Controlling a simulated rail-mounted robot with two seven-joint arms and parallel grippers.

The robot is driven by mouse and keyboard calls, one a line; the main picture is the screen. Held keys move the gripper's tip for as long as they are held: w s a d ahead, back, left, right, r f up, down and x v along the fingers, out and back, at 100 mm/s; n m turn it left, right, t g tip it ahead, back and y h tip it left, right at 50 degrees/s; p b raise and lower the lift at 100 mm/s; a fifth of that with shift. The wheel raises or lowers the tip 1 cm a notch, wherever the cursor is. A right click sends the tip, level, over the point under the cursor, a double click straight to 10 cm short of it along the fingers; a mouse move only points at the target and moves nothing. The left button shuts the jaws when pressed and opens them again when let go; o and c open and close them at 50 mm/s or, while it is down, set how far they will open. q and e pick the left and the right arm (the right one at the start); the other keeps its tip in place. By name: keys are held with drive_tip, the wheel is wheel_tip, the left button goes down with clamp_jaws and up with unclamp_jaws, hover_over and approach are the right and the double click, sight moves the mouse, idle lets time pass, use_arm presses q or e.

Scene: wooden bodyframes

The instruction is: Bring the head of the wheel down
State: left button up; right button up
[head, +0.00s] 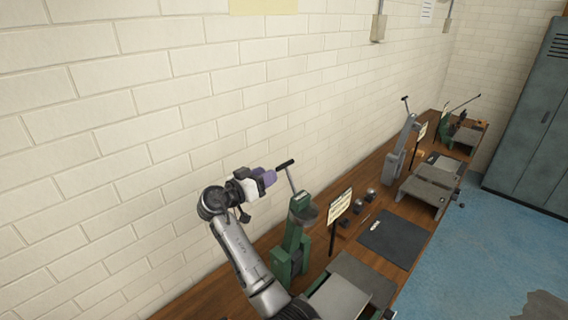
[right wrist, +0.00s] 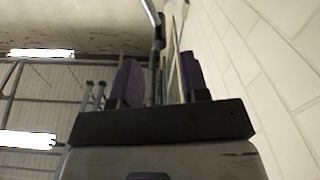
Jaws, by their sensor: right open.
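My left gripper is not in view.
The wooden bench (head: 365,190) runs along the white brick wall (head: 200,90). A sign (head: 339,206), a dark mat (head: 394,239), a grey lever machine (head: 401,147) and a farther green machine (head: 446,128) stand along it. A grey locker (head: 530,130) is at the right. The blue floor beside the bench is open.

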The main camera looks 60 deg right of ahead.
sight(293, 160)
drive_tip(key=p+x, duration=0.1)
drive_tip(key=x, duration=0.7)
drive_tip(key=shift+p, duration=0.35)
drive_tip(key=shift+c, duration=0.2)
drive_tip(key=c, duration=0.5)
clamp_jaws()
drive_tip(key=shift+f, duration=0.1)
